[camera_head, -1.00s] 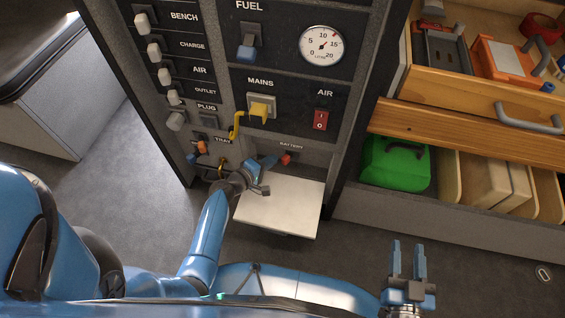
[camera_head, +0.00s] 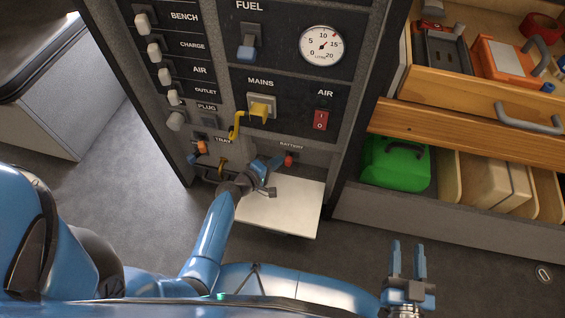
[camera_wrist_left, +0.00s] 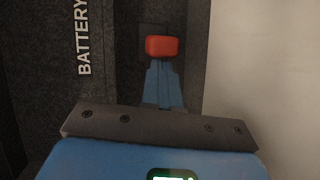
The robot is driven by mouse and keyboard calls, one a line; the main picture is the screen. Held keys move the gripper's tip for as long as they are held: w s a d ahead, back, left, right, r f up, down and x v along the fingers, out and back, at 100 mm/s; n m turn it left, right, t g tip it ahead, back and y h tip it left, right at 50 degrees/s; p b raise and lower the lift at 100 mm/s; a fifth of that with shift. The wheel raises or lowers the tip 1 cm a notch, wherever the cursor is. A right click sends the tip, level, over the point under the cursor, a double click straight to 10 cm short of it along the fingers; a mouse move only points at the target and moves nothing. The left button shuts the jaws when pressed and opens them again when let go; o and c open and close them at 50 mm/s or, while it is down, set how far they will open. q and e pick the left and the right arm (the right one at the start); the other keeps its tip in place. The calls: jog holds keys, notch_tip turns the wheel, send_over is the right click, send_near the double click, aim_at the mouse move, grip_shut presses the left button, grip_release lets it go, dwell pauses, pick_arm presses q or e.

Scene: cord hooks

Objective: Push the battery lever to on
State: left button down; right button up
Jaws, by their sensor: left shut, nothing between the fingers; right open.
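The battery lever has a red knob (camera_head: 289,159) under the BATTERY label, low on the dark panel. It also shows in the left wrist view (camera_wrist_left: 162,46), just beyond my fingertips. My left gripper (camera_head: 276,161) is shut and empty, with its blue fingers pointing at the knob from the left. In the left wrist view its fingertips (camera_wrist_left: 160,66) are at the knob's near edge; I cannot tell whether they touch. The lever's shaft is hidden. My right gripper (camera_head: 408,247) is open and empty, over the floor at the lower right, away from the panel.
A white tray (camera_head: 285,212) sticks out below the lever, under my left wrist. A yellow plug (camera_head: 262,108) with a cord, a red AIR switch (camera_head: 321,120) and an orange knob (camera_head: 202,147) are nearby. An open wooden drawer (camera_head: 470,135) stands at the right.

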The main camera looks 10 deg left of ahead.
aim_at(276, 179)
pick_arm(q)
jog(key=shift+d, duration=0.65)
jog(key=shift+s, duration=0.1)
jog(key=shift+s+a+f, duration=0.1)
jog(key=shift+s+f, duration=0.05)
jog(key=shift+s, duration=0.8)
jog(key=shift+s+a+f, duration=0.1)
jog(key=shift+s+f, duration=0.05)
jog(key=shift+s, duration=0.75)
jog(key=shift+p+v, duration=0.7)
jog(key=shift+v, duration=1.85)
jog(key=shift+w+r, duration=0.1)
jog(key=shift+r, duration=0.05)
jog(key=shift+w+r, duration=0.1)
jog(key=shift+r, duration=0.1)
